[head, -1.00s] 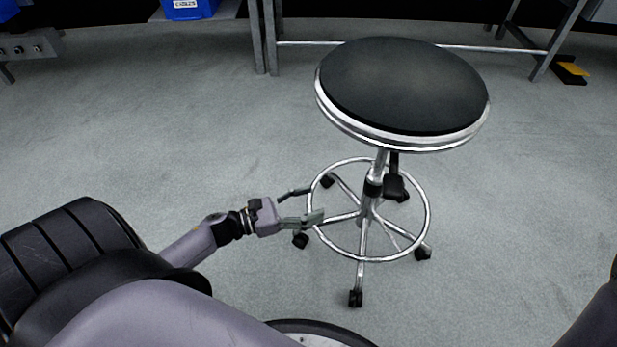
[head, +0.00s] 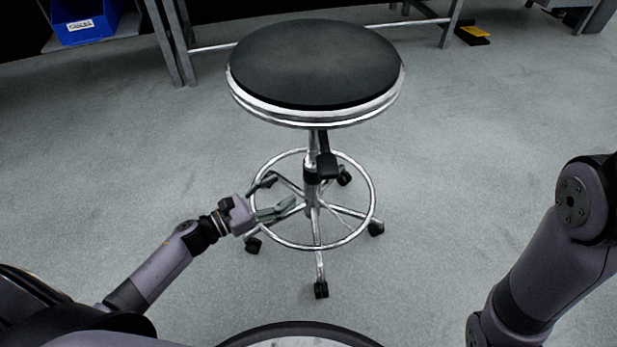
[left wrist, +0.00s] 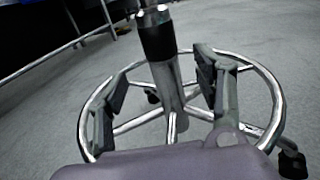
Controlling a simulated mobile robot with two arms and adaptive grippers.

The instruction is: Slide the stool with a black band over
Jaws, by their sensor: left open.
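The stool (head: 318,62) has a round black seat with a chrome rim, a chrome column, a round foot ring (head: 372,205) and a base on black casters. A black band (head: 310,174) wraps its column below the seat; it also shows in the left wrist view (left wrist: 157,38). My left gripper (head: 280,196) is open and empty at the left side of the foot ring, with its fingers reaching toward the column. In the left wrist view the fingers (left wrist: 163,85) stand apart, with the column farther off between them. My right gripper is out of view.
A metal bench frame (head: 170,45) stands behind the stool, with a blue bin (head: 85,22) at the upper left. A yellow and black item (head: 474,34) lies on the floor at the upper right. The grey floor on both sides of the stool is clear.

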